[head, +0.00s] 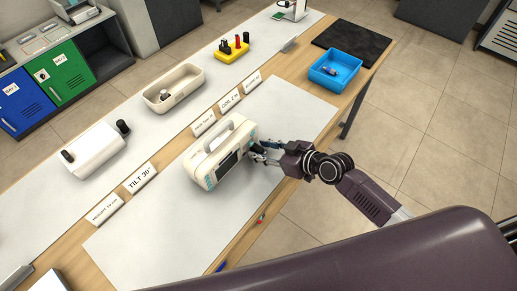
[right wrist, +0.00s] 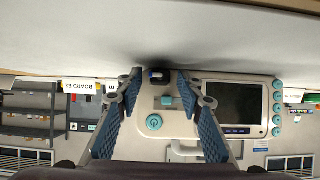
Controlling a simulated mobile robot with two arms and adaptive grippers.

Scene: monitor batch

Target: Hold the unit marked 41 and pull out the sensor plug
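A white monitor unit (head: 215,152) with a carrying handle and a dark screen stands on the light mat at the middle of the bench. I cannot read a number 41 on it. My right gripper (head: 257,152) is at its front right side. In the right wrist view the unit's front panel (right wrist: 150,148) appears upside down, with its screen (right wrist: 232,104) at right. The two blue-padded fingers of my right gripper (right wrist: 158,85) are spread apart. A small dark plug-like part (right wrist: 158,75) shows between the fingertips, with no clear contact. My left gripper is not in view.
A blue tray (head: 351,64) with a small item stands at the back right by a black mat (head: 367,38). A beige bin (head: 174,89), a yellow holder (head: 231,52) and another white unit (head: 94,155) line the far side.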

